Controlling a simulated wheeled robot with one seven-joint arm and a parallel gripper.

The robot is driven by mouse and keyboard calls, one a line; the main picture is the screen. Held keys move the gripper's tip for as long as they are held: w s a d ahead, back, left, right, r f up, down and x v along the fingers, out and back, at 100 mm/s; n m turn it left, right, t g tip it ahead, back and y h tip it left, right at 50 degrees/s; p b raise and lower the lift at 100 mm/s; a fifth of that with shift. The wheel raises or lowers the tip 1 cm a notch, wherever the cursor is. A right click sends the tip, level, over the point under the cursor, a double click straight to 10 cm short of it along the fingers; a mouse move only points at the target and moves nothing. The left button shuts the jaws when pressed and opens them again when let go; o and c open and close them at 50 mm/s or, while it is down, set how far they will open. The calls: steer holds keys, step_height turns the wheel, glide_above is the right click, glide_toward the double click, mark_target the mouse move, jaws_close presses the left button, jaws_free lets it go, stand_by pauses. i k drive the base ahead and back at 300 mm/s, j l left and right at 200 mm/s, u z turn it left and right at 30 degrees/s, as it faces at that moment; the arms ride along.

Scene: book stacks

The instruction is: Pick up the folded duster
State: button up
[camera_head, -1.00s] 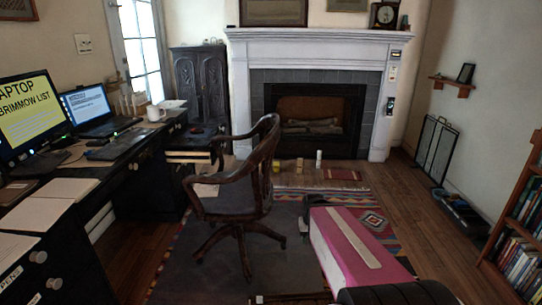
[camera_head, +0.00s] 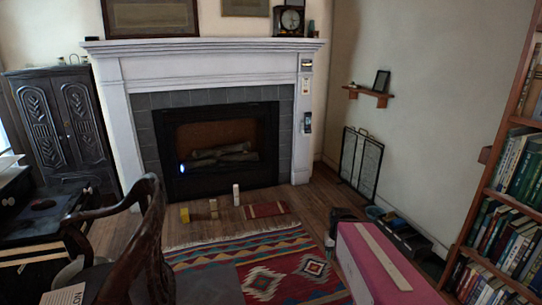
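A small flat red piece with darker and paler bands (camera_head: 267,210) lies on the wood floor in front of the fireplace, just beyond the patterned rug. It looks like folded cloth, but it is too small to be sure that it is the folded duster. Nothing touches it that I can see. My gripper cannot be made out in this view.
A wooden armchair (camera_head: 143,240) stands at the lower left, beside a dark desk. A white cylinder (camera_head: 236,195) and small yellowish blocks (camera_head: 184,215) stand near the hearth. A bookshelf (camera_head: 472,240) is at the right. The patterned rug (camera_head: 262,283) is mostly clear.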

mark_target(185, 216)
steer(key=i+u, duration=0.15)
steer(key=i, duration=0.3)
steer(key=i+l+u, duration=0.15)
steer(key=i, duration=0.35)
steer(key=i+l+u, duration=0.15)
steer(key=i, duration=0.3)
steer(key=i+l+u, duration=0.15)
steer(key=i, duration=0.3)
steer(key=i+j+u, duration=0.25)
steer(key=i+u, duration=0.2)
steer(key=i, duration=0.3)
steer(key=i+u, duration=0.45)
steer(key=i, duration=0.3)
steer(key=i+j+z, duration=0.1)
steer(key=i, duration=0.3)
steer(key=i+j, duration=0.05)
